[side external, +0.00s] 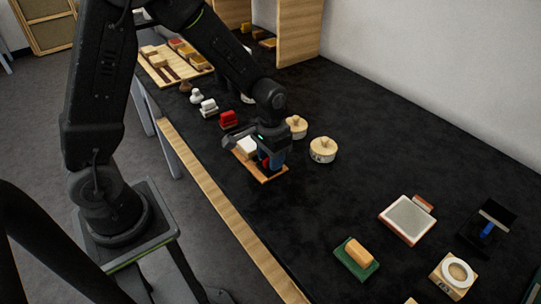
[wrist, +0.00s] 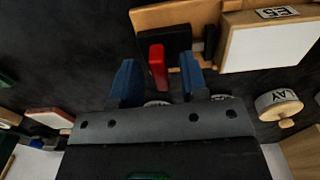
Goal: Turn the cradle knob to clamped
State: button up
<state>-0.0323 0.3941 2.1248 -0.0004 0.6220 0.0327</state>
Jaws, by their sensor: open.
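The cradle is a wooden base (side external: 270,174) at the table's middle, carrying a white block (side external: 247,147). In the wrist view the wooden base (wrist: 165,17) holds a black block and the white panel (wrist: 268,45) with a partly readable label. The red knob (wrist: 157,67) is an upright bar at the black block; it also shows in the side view (side external: 266,163), partly hidden by my gripper. My gripper (wrist: 158,62) is open, with its blue fingers on either side of the red knob. A gap shows on both sides, and I cannot tell how deep the fingers reach.
Two round lidded wooden pots (side external: 322,150) stand right behind the cradle. A red block (side external: 228,119) and small white pieces (side external: 208,107) lie behind it to the left. A framed pad (side external: 408,219), a green-based brush (side external: 357,257) and a ring on a block (side external: 456,275) lie to the right.

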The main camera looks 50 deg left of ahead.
grip_shut()
